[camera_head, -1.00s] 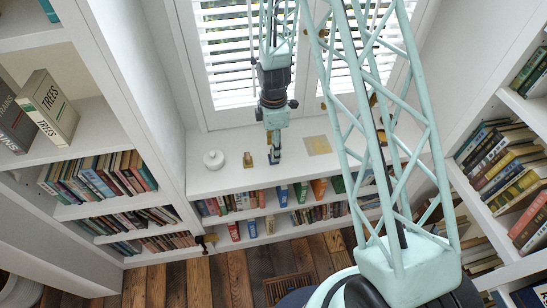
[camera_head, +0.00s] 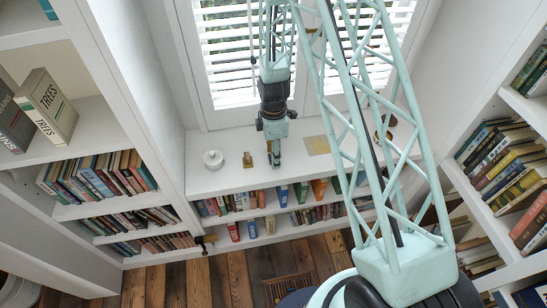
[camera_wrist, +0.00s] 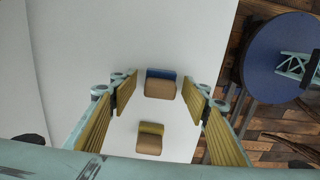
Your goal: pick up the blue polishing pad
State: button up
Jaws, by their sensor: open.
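The blue polishing pad (camera_wrist: 161,73) shows in the wrist view as a blue strip with a tan block face. It lies on the white shelf top, between and beyond my fingertips. My gripper (camera_wrist: 160,95) is open, with one finger on each side of the pad's line and no visible contact. In the head view my gripper (camera_head: 274,158) points down just above the shelf top and mostly hides the pad. A similar pad with an olive-yellow strip (camera_wrist: 151,129) lies beside it, nearer the bottom of the wrist view.
On the white shelf top (camera_head: 225,180) are a round white object (camera_head: 213,160), a small gold-brown item (camera_head: 247,160) and a flat tan square (camera_head: 317,145). Window shutters (camera_head: 235,60) stand behind. Bookcases (camera_head: 110,180) flank both sides.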

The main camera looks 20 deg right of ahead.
dwell(0.4)
jog(key=c, duration=0.9)
jog(key=shift+r, duration=0.1)
jog(key=shift+r+p, duration=0.3)
jog(key=shift+r, duration=1.45)
jog(key=s, duration=0.5)
jog(key=s+r, duration=0.1)
jog(key=s, duration=0.4)
jog(key=s+a, duration=0.1)
jog(key=s, duration=0.5)
jog(key=shift+a+r, duration=0.1)
jog(key=shift+r, duration=0.05)
jog(key=shift+o, duration=0.9)
jog(key=shift+c, duration=0.8)
